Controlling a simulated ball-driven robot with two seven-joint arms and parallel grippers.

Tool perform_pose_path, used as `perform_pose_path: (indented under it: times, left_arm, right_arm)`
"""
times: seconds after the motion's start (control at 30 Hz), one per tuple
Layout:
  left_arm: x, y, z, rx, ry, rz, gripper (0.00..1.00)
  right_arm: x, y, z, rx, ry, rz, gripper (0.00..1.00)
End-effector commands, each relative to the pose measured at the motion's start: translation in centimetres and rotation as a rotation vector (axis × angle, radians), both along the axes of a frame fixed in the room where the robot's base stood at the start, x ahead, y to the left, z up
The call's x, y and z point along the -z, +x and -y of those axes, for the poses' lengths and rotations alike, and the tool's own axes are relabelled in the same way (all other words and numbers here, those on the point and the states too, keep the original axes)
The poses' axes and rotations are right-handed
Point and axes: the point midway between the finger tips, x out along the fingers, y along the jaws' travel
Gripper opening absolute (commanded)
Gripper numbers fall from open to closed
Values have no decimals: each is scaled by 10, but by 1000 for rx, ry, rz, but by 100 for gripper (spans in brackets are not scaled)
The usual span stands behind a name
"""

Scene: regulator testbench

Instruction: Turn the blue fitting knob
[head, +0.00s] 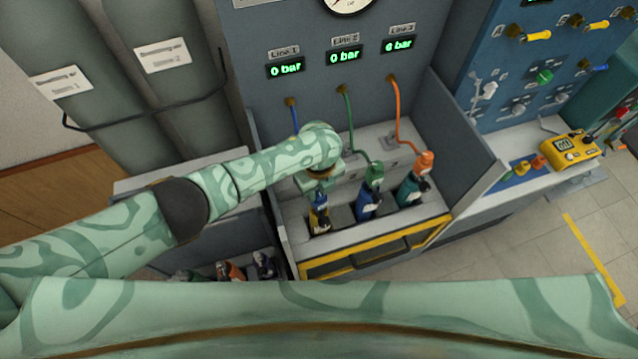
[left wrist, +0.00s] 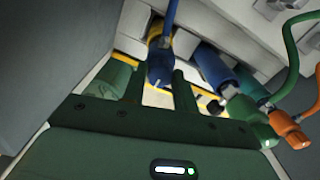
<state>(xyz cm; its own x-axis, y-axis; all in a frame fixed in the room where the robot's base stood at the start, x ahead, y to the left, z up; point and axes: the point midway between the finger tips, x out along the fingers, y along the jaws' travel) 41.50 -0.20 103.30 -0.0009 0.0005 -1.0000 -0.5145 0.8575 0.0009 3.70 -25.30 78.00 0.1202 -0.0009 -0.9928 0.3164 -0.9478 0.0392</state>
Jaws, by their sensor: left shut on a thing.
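The blue fitting knob (left wrist: 160,66) sits at the end of a blue hose (left wrist: 171,14) in the left wrist view. My left gripper (left wrist: 158,80) has one finger on each side of it and is shut on it. In the head view my left gripper (head: 319,188) points down over the leftmost bench slot. There my wrist hides most of the knob, and a dark blue and yellow regulator body (head: 320,216) shows below. The blue hose (head: 294,118) runs down from the panel behind my arm. My right gripper is not in view.
A green fitting (head: 375,176) and an orange fitting (head: 424,161) with hoses stand to the right, close together. The line displays (head: 344,56) read 0 bar. Grey side walls (head: 465,140) bound the bench. Gas cylinders (head: 165,60) stand at the left.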

Motion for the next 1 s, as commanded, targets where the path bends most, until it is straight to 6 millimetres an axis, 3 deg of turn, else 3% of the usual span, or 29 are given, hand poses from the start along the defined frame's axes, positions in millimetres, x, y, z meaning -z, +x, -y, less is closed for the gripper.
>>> perform_pose_path:
  times: [0.4,0.97,1.0]
  left_arm:
    - [-1,0,1,-190,-1,0,6]
    - [0,0,1,-216,-2,1,6]
    - [0,0,1,-216,-2,1,40]
  right_arm:
    - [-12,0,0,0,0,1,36]
    - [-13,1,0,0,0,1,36]
    - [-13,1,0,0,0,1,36]
